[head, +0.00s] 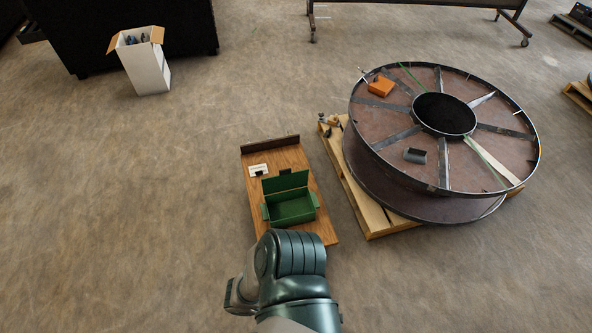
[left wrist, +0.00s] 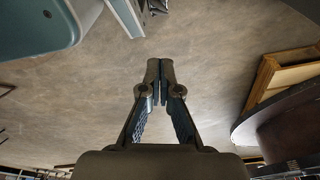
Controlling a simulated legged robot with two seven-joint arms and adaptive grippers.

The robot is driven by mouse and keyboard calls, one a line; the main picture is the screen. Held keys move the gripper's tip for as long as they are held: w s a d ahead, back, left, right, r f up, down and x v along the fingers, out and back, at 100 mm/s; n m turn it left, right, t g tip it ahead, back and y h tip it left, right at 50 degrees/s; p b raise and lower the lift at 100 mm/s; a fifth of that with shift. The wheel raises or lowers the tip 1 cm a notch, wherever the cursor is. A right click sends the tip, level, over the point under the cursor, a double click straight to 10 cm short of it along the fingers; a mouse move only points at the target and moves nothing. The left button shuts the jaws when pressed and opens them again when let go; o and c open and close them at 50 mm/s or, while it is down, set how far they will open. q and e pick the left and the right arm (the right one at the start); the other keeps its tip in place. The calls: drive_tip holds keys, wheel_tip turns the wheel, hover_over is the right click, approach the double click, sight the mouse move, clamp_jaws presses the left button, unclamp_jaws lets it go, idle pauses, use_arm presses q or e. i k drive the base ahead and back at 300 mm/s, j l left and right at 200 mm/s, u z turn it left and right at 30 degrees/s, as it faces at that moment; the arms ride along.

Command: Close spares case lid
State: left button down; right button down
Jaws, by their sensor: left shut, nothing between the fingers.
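The green spares case (head: 291,222) sits on a wooden bench top, with its inside open to view. Its green lid (head: 286,182) stands raised along the far edge of the case. In the left wrist view my left gripper (left wrist: 160,72) has its fingertips together with nothing between them, over bare floor. The case does not show clearly in that view. In the head view a dark arm of mine rises at the bottom middle, close to the near edge of the bench, and its fingers cannot be made out. My right gripper is in neither view.
The wooden bench top (head: 252,194) carries a white card (head: 258,169) behind the case. A large steel reel (head: 505,155) lies on a wooden pallet (head: 352,200) at the right, with an orange object (head: 380,86) on it. A white carton (head: 148,70) stands far left. Floor left is clear.

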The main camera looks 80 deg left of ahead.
sight(287, 180)
drive_tip(key=k+j+z, duration=0.1)
drive_tip(key=k, duration=0.4)
drive_tip(key=k+j+z, duration=0.15)
drive_tip(key=k, duration=0.4)
drive_tip(key=k+j+u, duration=0.35)
drive_tip(key=j+u, duration=0.15)
drive_tip(key=j, duration=0.2)
drive_tip(key=k+j+u, duration=0.25)
drive_tip(key=j, duration=0.2)
drive_tip(key=j+u, duration=0.3)
drive_tip(key=j, duration=0.1)
